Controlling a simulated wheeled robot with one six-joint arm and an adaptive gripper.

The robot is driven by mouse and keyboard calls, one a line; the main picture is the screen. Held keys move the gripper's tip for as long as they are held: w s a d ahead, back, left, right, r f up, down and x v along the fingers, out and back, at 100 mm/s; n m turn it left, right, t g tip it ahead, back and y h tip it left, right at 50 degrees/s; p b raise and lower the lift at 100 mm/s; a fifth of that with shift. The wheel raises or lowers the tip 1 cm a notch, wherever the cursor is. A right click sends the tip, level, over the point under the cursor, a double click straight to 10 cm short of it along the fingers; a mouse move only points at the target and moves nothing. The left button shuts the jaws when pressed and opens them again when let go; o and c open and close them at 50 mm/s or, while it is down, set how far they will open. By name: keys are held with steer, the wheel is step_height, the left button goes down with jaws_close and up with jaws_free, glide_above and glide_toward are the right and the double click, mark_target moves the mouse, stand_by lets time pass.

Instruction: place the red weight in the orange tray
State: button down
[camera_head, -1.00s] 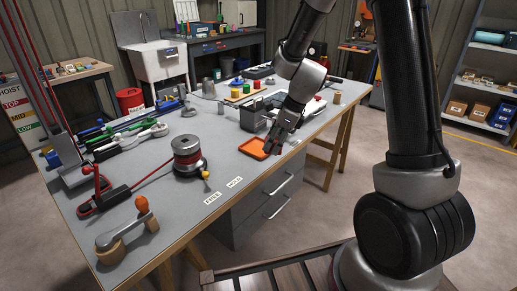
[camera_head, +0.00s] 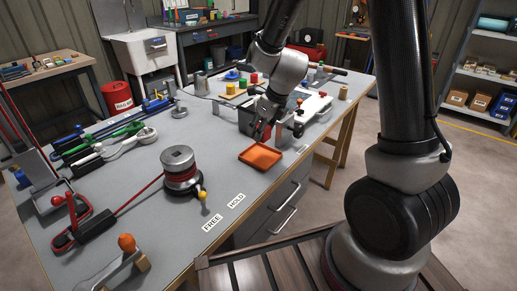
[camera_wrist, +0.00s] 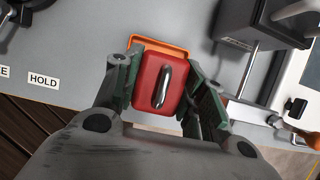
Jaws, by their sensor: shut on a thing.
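The red weight (camera_wrist: 148,85) is a rounded red block with a metal handle on top. In the wrist view my gripper (camera_wrist: 160,88) is shut on it, one finger on each side. The orange tray (camera_wrist: 160,44) shows beyond and below the weight, partly hidden by it. In the head view the tray (camera_head: 260,157) lies on the grey bench near its front edge, its inside looking empty. My gripper (camera_head: 266,132) hangs above the tray's far side; the weight is mostly hidden by the fingers there.
A dark grey bin (camera_head: 247,120) stands just behind the tray. A winch drum (camera_head: 180,168) with red rope is to the left. FREE and HOLD labels (camera_head: 236,201) lie at the bench's front edge. The bench surface (camera_head: 222,150) between drum and tray is clear.

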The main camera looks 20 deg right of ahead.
step_height(320, 180, down, 8)
steer(key=shift+r, duration=0.2)
stand_by(0.3)
steer(key=c, duration=0.9)
jaws_free()
steer(key=shift+f, duration=0.1)
steer(key=shift+o, duration=0.2)
